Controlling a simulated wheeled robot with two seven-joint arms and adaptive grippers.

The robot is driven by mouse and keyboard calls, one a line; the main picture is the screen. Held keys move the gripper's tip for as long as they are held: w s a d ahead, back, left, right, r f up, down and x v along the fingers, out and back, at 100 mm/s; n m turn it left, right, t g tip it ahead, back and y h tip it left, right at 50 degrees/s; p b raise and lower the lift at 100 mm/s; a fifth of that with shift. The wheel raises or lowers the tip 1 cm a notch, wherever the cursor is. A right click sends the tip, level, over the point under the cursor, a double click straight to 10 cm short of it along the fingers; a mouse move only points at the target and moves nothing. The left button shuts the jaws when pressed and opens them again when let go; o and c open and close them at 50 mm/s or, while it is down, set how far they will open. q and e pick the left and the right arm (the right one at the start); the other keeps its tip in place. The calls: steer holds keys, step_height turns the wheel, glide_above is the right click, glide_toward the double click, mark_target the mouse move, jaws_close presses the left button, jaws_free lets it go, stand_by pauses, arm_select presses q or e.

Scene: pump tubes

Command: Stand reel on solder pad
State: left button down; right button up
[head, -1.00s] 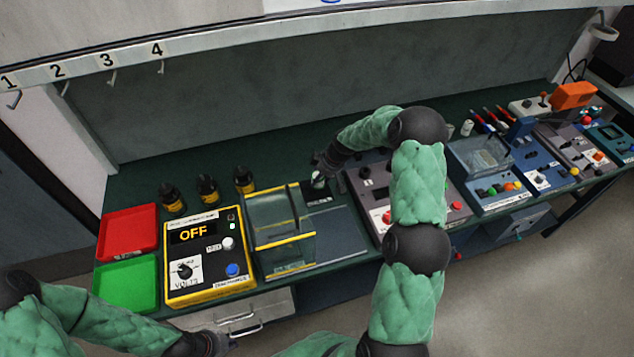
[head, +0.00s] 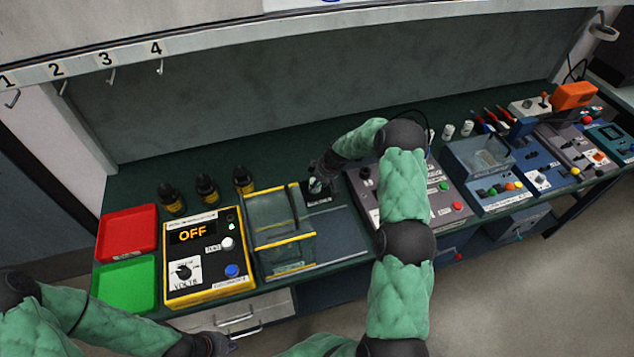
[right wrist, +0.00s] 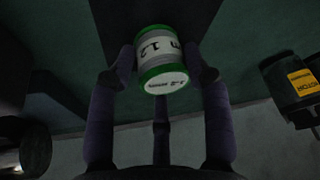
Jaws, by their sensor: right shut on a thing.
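The reel (right wrist: 161,60), with green rims and a white label, is held between the fingers of my right gripper (right wrist: 163,72) in the right wrist view. In the head view the reel (head: 316,187) is small and partly covered by my right gripper (head: 318,177). It is at the dark solder pad (head: 322,202), which has a white label at its front. I cannot tell whether the reel touches the pad. A dark panel, likely the pad (right wrist: 112,30), shows behind the reel in the wrist view. My left gripper (head: 218,344) is low by the drawers, its fingers unclear.
A clear box with yellow edges (head: 282,240) stands left of the pad, beside a yellow power unit (head: 205,260). Several dark bottles (head: 207,188) stand behind. A grey control panel (head: 365,195) is close on the right. White spools (head: 448,131) stand farther right.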

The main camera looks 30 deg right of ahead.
steer(key=o, duration=1.4)
steer(key=shift+f, duration=0.1)
steer(key=shift+c, duration=0.2)
steer(key=p+v, duration=0.1)
steer(key=v, duration=1.1)
